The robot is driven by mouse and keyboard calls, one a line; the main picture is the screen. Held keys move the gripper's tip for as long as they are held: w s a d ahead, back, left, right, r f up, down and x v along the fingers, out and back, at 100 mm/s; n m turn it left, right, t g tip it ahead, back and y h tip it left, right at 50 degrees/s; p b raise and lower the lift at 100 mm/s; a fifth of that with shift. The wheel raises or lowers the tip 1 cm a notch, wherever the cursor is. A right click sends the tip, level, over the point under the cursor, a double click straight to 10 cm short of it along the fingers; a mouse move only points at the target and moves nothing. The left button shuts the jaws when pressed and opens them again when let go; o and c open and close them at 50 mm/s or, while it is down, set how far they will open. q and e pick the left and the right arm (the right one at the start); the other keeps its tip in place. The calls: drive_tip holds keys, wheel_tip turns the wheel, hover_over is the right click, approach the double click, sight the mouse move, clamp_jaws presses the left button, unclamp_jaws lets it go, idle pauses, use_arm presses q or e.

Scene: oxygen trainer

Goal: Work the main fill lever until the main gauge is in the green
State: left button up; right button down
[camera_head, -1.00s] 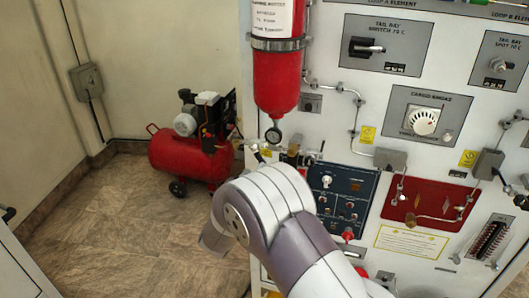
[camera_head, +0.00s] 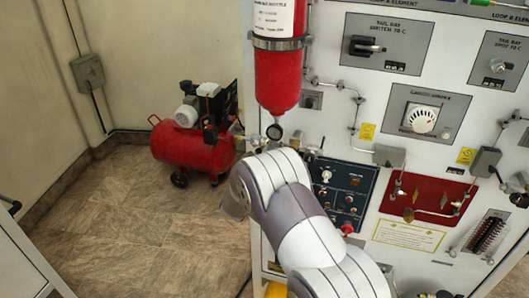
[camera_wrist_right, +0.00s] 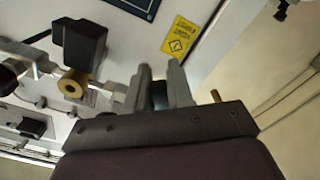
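A small round gauge (camera_head: 274,132) hangs under the red bottle (camera_head: 277,75) at the top of the head view; its needle and green zone are too small to read. I cannot make out the main fill lever for sure. My right arm covers the area under the gauge in the head view and hides its own gripper. In the right wrist view, my right gripper's two fingers (camera_wrist_right: 160,78) stand a little apart beside the panel. Something dark shows low between them; I cannot tell whether it is gripped. My left gripper is out of view.
A black block (camera_wrist_right: 78,45) and a brass fitting (camera_wrist_right: 73,85) sit left of the fingers, a yellow label (camera_wrist_right: 180,36) beyond them. A red compressor (camera_head: 190,146) stands on the floor. A blue switch panel (camera_head: 340,194) lies right of my arm.

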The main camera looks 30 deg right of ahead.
drive_tip(key=shift+w+a+f+m+b, duration=0.15)
drive_tip(key=shift+w+a+m+b, duration=0.15)
drive_tip(key=shift+m+b, duration=0.95)
drive_tip(key=shift+w+a+f+m+b, duration=0.2)
drive_tip(key=shift+w+a+m+b, duration=0.1)
drive_tip(key=shift+m+b, duration=0.95)
drive_tip(key=shift+w+a+f+m+b, duration=0.2)
drive_tip(key=shift+w+m+b, duration=0.1)
drive_tip(key=shift+m+b, duration=0.95)
drive_tip(key=shift+r, duration=0.15)
drive_tip(key=c, duration=1.1)
unclamp_jaws()
drive_tip(key=shift+a, duration=0.1)
